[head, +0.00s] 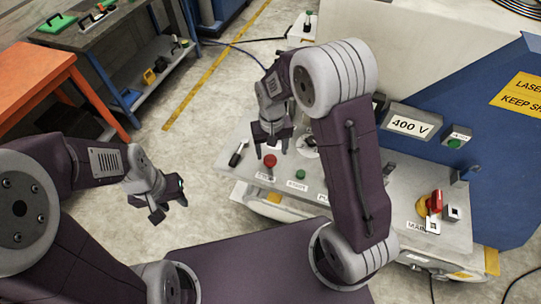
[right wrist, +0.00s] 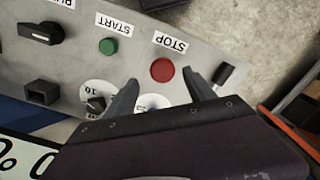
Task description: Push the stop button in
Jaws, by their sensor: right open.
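The red stop button (head: 269,160) is a round knob on the light grey control panel (head: 230,183), near its left end. In the right wrist view the stop button (right wrist: 162,70) stands beside its STOP label (right wrist: 170,41). My right gripper (head: 272,152) is open and empty above the panel, close to the button. In the right wrist view its two fingers (right wrist: 163,88) flank the button's sides in the picture, with clear gaps. How deep the button sits, I cannot tell. My left gripper (head: 168,208) looks open and empty, off the panel's left side over the floor.
A green start button (right wrist: 108,46) sits beside the stop button. A black lever (head: 238,153), a dial (right wrist: 95,103), a black rotary switch (right wrist: 41,33) and a red-and-yellow main switch (head: 430,204) are also on the panel. An orange table (head: 35,80) stands at the left.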

